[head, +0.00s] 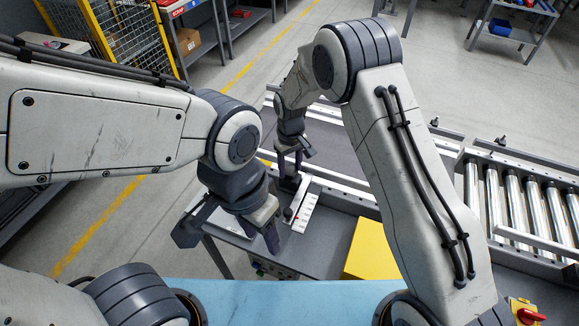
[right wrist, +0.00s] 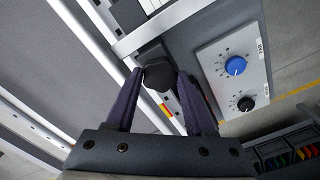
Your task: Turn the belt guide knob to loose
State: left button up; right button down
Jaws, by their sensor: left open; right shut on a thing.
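The belt guide knob (right wrist: 160,76) is a dark, faceted knob beside the belt's metal rail. It shows in the right wrist view between the fingertips of my right gripper (right wrist: 160,73), which is shut on it. In the head view, my right gripper (head: 291,164) reaches down to a dark block at the rail; its fingers largely hide the knob there. My left gripper (head: 230,236) is open and empty, nearer to me and left of the plate. I cannot read the knob's setting.
A light panel (right wrist: 213,76) carries a blue dial (right wrist: 235,66) and a black dial (right wrist: 246,103), right of the knob. A yellow box (head: 371,252) stands right of the plate. A roller conveyor (head: 518,205) is at the right. Open floor lies beyond the conveyor.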

aim_at(290, 170)
jog(key=shift+w+n, duration=0.1)
jog(key=shift+n, duration=0.8)
jog(key=shift+r, duration=0.1)
jog(key=shift+c, duration=1.4)
grip_release()
notch_tip(290, 170, up, 10)
jog(key=b, duration=0.1)
jog(key=shift+r+b, duration=0.2)
jog(key=shift+b, duration=0.2)
